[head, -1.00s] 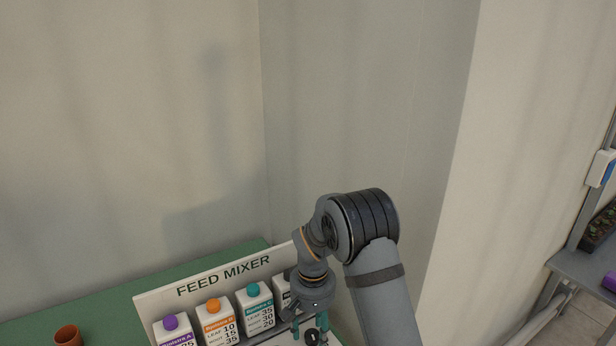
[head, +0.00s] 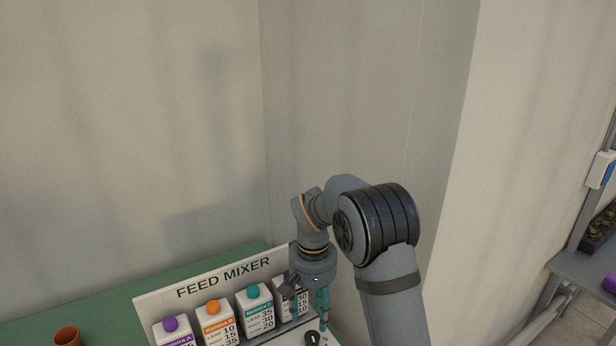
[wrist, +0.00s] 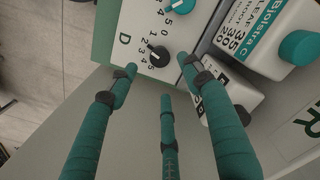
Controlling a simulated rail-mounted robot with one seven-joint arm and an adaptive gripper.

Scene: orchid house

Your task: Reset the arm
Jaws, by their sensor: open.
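My gripper (head: 318,303) hangs fingers-down at the right end of the feed mixer (head: 225,278), in front of its rightmost carton (head: 294,306). In the wrist view, my gripper (wrist: 160,68) shows three teal fingers spread apart, with nothing between them. The fingers point toward a black dial knob (wrist: 158,55) marked D on the mixer's white panel (wrist: 138,28). I see no contact between fingertips and knob. The knob also shows low in the head view (head: 312,338). The arm is bent, with its large dark joint at right of centre.
The mixer holds several white cartons with coloured caps, including a purple-capped one (head: 172,332) and an orange-capped one (head: 215,322). A terracotta pot (head: 67,335) stands on the green bench (head: 110,310) at lower left. Walls stand close behind the arm. A grey shelf (head: 590,272) is at right.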

